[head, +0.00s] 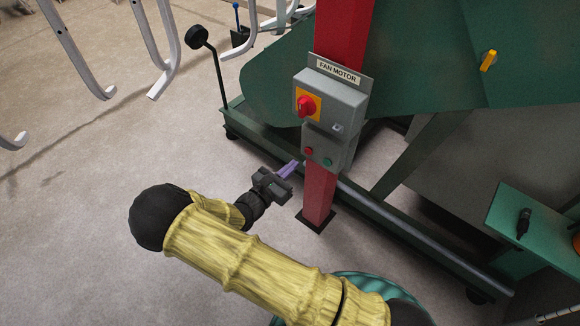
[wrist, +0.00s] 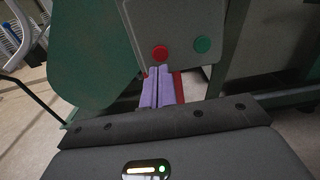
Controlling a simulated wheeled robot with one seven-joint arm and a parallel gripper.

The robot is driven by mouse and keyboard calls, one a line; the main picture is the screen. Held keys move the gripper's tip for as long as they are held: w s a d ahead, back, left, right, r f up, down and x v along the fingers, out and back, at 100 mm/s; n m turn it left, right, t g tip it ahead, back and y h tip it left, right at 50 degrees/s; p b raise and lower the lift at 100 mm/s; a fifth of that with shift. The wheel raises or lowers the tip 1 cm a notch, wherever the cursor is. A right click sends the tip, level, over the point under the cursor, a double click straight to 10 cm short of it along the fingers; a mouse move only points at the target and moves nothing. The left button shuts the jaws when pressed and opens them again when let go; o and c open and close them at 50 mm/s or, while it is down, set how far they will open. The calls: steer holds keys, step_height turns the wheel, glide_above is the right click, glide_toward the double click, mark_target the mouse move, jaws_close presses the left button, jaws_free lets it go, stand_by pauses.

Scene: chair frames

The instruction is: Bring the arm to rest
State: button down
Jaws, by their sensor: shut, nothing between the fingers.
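My arm, in a yellow sleeve with black joints, reaches from the bottom of the head view toward the red post. My gripper (head: 294,165) has purple fingers that lie together, shut and empty. It is just left of the lower part of a grey control box (head: 340,97) on the post. In the wrist view the shut fingers (wrist: 161,72) point at the box's lower edge, below a red button (wrist: 160,53) and a green button (wrist: 203,45). I cannot tell whether the fingertips touch the box.
The box carries a red knob (head: 306,106) and a FAN MOTOR label (head: 339,71). The red post (head: 319,195) stands by a green machine (head: 420,60) with a low base rail. White curved chair frames (head: 75,45) hang at the upper left. Open concrete floor (head: 75,200) lies left.

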steer(key=s+d+r+m+g+y, duration=0.2)
steer(key=s+d+m+g, duration=0.45)
steer(key=d+m, duration=0.2)
steer(key=s+d+r+m+g+y, duration=0.2)
steer(key=s+d+m+g, duration=0.45)
steer(key=m+g, duration=0.2)
steer(key=s+d+r+m+t+y+p, duration=0.1)
steer(key=r+m+p, duration=0.4)
steer(key=r+p, duration=1)
steer(key=s+d+r+m+t+y+p, duration=0.1)
steer(key=r+m+y+p, duration=0.5)
steer(key=r+p, duration=1)
step_height(320, 180, up, 10)
steer(key=shift+s+f+t, duration=0.2)
steer(key=shift+s+t, duration=0.5)
steer(key=shift+s, duration=0.2)
